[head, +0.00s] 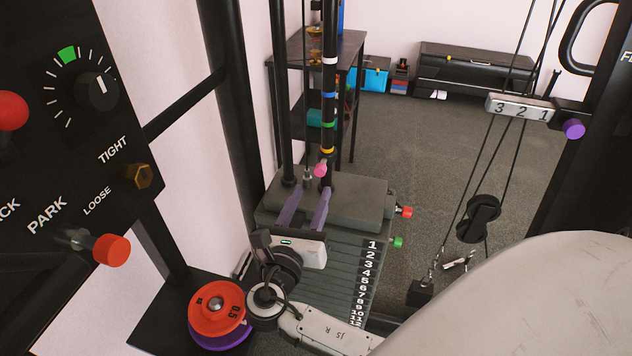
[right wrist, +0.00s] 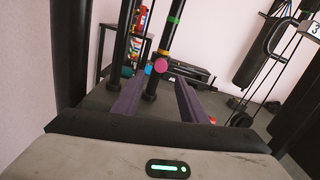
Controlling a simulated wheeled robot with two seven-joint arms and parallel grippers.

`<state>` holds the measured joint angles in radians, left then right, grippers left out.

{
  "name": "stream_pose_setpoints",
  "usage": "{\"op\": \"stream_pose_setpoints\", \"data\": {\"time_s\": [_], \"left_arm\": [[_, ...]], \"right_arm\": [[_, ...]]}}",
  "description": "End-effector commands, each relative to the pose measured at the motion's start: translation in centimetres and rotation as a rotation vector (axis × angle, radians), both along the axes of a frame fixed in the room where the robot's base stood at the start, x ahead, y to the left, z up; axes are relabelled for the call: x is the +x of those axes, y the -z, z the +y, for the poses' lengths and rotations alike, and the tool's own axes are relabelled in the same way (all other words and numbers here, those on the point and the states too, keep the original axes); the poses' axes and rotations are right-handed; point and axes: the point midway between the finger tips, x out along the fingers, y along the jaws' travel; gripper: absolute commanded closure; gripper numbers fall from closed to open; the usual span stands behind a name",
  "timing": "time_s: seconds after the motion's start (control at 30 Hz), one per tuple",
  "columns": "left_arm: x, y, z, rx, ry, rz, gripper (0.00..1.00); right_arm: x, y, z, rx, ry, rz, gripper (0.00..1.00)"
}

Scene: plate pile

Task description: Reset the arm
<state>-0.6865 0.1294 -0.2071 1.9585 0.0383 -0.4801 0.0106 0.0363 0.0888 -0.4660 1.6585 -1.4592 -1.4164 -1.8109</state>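My right arm (head: 325,330) reaches up from the bottom of the head view. My right gripper (head: 312,192) has two purple fingers, spread apart with nothing between them. It hangs over the numbered weight stack (head: 318,268), with its tips near the grey top block (head: 362,200). A pink knob (head: 320,170) on the banded pole (head: 329,90) is just beyond the fingertips. In the right wrist view, the open fingers of my right gripper (right wrist: 160,85) point toward the pole, and the pink knob (right wrist: 160,65) shows between them. I cannot tell whether anything touches. My left gripper is out of view.
Red and purple discs (head: 215,305) sit beside my right wrist. A black control panel (head: 70,130) with knobs stands at the left. A red knob (head: 403,211) and a green knob (head: 398,242) stick out from the stack. Cables and a pulley (head: 478,218) hang at the right.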

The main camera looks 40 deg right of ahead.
Motion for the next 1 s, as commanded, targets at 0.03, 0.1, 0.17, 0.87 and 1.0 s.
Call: {"op": "stream_pose_setpoints", "data": {"time_s": [0.03,0.1,0.17,0.87,1.0], "left_arm": [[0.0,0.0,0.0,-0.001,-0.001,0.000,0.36],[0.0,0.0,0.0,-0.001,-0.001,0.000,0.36],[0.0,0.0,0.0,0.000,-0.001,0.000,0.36],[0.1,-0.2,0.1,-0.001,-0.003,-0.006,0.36],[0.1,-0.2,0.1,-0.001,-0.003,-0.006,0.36]], "right_arm": [[-0.4,0.1,0.6,0.002,0.000,0.002,0.61],[-0.8,0.1,1.1,0.001,-0.001,0.002,0.61],[-1.0,0.1,1.4,0.001,-0.001,0.002,0.61],[-2.0,1.2,1.0,0.092,0.016,-0.028,0.61],[-5.3,5.5,-0.3,0.463,0.104,-0.161,0.61]]}}
